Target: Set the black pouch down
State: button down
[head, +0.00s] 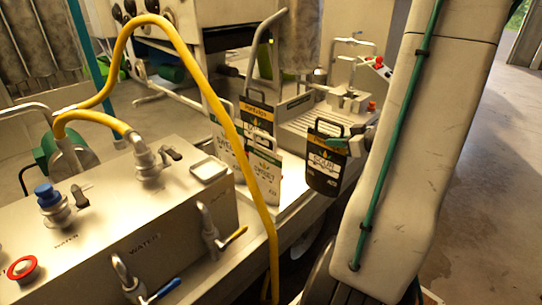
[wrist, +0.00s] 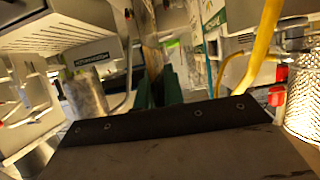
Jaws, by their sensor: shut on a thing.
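In the wrist view the dark green fingers (wrist: 158,88) are close together, and the pouch cannot be made out clearly there.
Other pouches stand left of the black one: a dark-topped one (head: 256,116) and a white one (head: 264,178). A ribbed metal tray (head: 300,119) with fittings lies behind. A yellow hose (head: 232,130) arches across the left. A steel water box (head: 120,215) fills the lower left.

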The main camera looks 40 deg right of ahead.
jog(key=r+x, duration=0.1)
jog(key=x, duration=1.5)
jog(key=shift+w, duration=0.2)
jog(key=c, duration=1.5)
grip_release()
